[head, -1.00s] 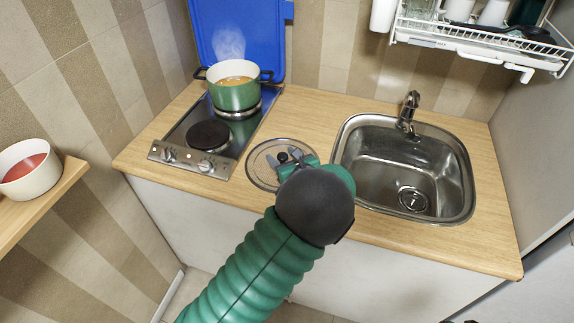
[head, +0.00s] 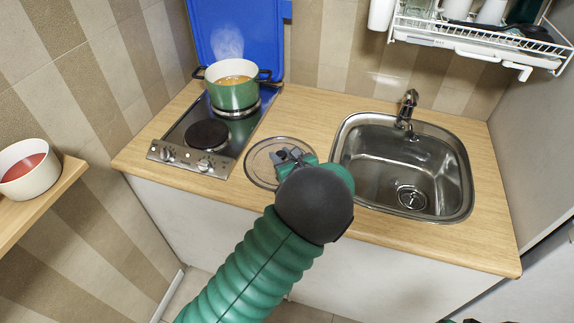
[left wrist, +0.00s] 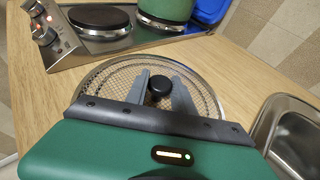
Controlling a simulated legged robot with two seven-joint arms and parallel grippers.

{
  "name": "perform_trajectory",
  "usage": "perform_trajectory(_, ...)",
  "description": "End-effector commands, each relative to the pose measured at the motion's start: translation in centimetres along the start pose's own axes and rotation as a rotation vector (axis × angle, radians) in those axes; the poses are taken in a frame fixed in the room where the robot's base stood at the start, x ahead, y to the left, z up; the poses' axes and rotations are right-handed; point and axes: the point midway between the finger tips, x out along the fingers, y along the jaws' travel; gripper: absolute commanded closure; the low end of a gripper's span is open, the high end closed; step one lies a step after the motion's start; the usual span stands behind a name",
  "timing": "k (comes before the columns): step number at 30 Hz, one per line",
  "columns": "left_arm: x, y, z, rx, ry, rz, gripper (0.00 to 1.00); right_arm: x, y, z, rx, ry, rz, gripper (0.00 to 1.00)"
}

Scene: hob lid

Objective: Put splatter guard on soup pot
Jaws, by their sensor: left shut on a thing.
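The splatter guard (head: 262,160) is a round mesh disc with a metal rim and a black knob, lying on the counter between hob and sink. It also shows in the left wrist view (left wrist: 110,76). My left gripper (head: 290,156) is over it, its grey fingers shut on the black knob (left wrist: 160,88). The green soup pot (head: 234,94) stands on the rear burner, uncovered, with orange soup and steam. Its lower part shows at the top of the left wrist view (left wrist: 165,10). My right gripper is not clearly seen.
The front hob plate (head: 207,134) is bare. A raised blue hob lid (head: 235,30) stands behind the pot. The steel sink (head: 375,165) and tap (head: 406,108) are to the right. A white bowl (head: 30,180) sits on the left shelf, and a dish rack (head: 480,38) hangs above.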

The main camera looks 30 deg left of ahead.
Motion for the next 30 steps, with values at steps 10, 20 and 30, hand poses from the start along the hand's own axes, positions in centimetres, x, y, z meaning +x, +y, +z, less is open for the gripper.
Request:
perform_trajectory(10,-0.8,0.0,2.0,0.000,0.001,-0.001,1.00,-1.8,0.0,-0.4,0.000,0.000,0.000,0.46)
perform_trajectory(20,-1.1,0.0,2.8,0.000,0.001,-0.001,1.00,-2.5,0.0,-0.6,0.000,0.000,0.000,0.46)
perform_trajectory(30,-1.1,0.0,2.8,0.000,0.000,-0.001,1.00,-2.5,0.0,-0.6,0.000,0.000,0.000,0.46)
